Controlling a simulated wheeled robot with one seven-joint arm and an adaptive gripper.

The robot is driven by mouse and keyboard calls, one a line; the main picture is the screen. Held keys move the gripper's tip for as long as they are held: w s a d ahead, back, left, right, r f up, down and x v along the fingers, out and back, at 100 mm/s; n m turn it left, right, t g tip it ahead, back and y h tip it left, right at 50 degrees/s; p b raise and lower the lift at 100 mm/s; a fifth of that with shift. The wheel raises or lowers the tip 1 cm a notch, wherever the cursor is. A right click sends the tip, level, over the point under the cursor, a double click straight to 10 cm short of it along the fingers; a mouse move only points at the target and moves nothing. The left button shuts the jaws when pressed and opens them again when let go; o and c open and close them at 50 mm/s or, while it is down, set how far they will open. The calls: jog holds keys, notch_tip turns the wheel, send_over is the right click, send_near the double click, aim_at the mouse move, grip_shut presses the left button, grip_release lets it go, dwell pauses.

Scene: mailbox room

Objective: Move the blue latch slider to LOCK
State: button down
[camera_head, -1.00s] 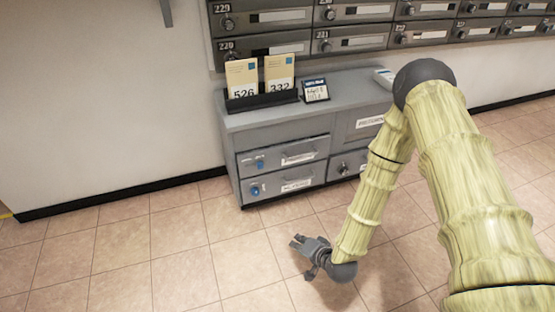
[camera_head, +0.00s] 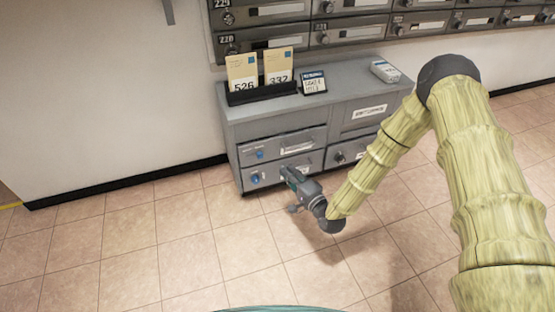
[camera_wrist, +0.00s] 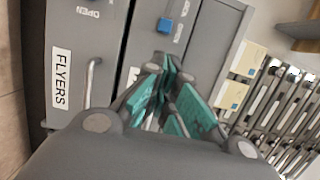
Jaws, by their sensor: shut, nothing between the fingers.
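The grey cabinet's upper left drawer (camera_head: 290,146) has a small blue latch slider (camera_head: 260,155) on its left part. My gripper (camera_head: 285,171) is in front of the left drawers, right of and lower than the slider in the head view. In the wrist view my gripper (camera_wrist: 165,62) has its teal fingers together, empty and apart from the slider. The fingers hide part of the drawer's label.
The FLYERS drawer (camera_wrist: 68,50) below has a bar handle (camera_wrist: 92,82) and another blue part (camera_head: 254,178). Envelopes (camera_head: 260,70) stand in a black holder on the cabinet top. Mailboxes (camera_head: 360,30) hang above. The floor left of the cabinet is clear.

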jog(key=b, duration=0.4)
send_near(268, 150)
jog(key=x, duration=0.5)
jog(key=shift+f, duration=0.15)
jog(key=shift+w+a, duration=0.3)
jog(key=shift+w, duration=0.3)
